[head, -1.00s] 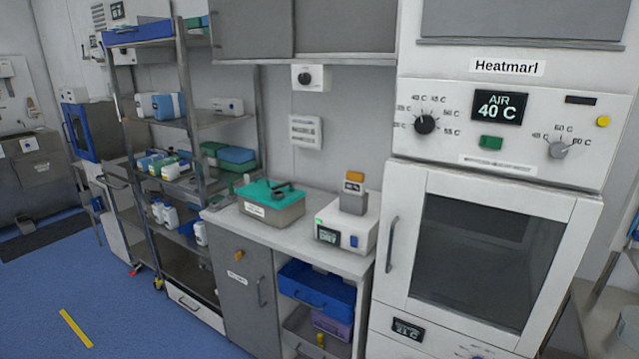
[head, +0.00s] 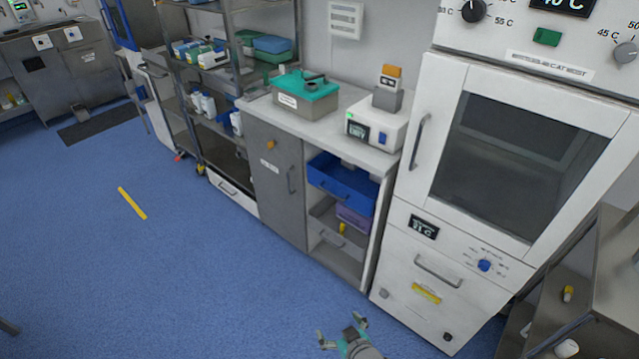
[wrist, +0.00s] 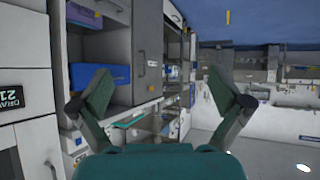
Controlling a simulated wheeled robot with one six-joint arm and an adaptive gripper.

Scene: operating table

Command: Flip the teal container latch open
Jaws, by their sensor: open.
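The teal-lidded container (head: 305,97) sits on the counter in the head view. It has a grey body with a white label, and a dark handle or latch part (head: 312,78) on its lid, too small to tell which. The lid looks shut. My gripper (head: 341,330) is at the bottom of the head view, low over the floor and well apart from the container. In the wrist view my gripper (wrist: 162,95) is open and empty, its two fingers spread. A thin teal edge between the fingers may be the container, but I cannot tell.
A white device (head: 375,128) stands on the counter right of the container. A blue bin (head: 342,182) sits in the open shelf below. A large heating cabinet (head: 510,150) rises at the right, and a metal shelf rack (head: 225,60) stands at the left. The blue floor (head: 190,275) in front is clear.

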